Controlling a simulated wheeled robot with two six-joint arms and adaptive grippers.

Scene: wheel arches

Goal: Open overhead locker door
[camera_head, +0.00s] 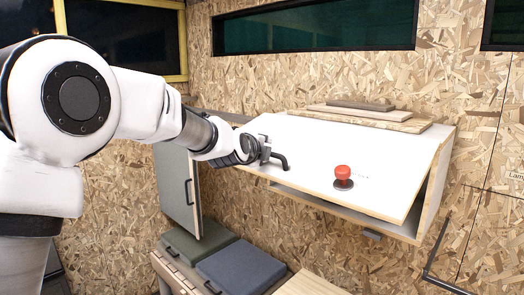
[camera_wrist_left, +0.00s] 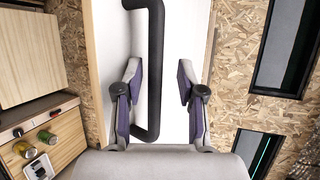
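The overhead locker door (camera_head: 330,180) is a white slanted panel with wood edges on the wall locker. A gap shows between its right edge and the locker's side wall (camera_head: 436,185). A black bar handle (camera_head: 279,163) sits near the door's left end. In the left wrist view the handle (camera_wrist_left: 154,60) runs lengthwise between the fingers, nearer the left one. My left gripper (camera_head: 262,150) is at the handle, its fingers (camera_wrist_left: 158,75) apart. Whether they touch the handle I cannot tell. My right gripper is not in view.
A red knob on a black base (camera_head: 343,176) is on the door panel. Boards (camera_head: 370,117) lie on top of the locker. A grey cabinet door (camera_head: 178,190) hangs at left. Cushioned seats (camera_head: 240,266) are below. Bottles (camera_wrist_left: 35,143) show in the left wrist view.

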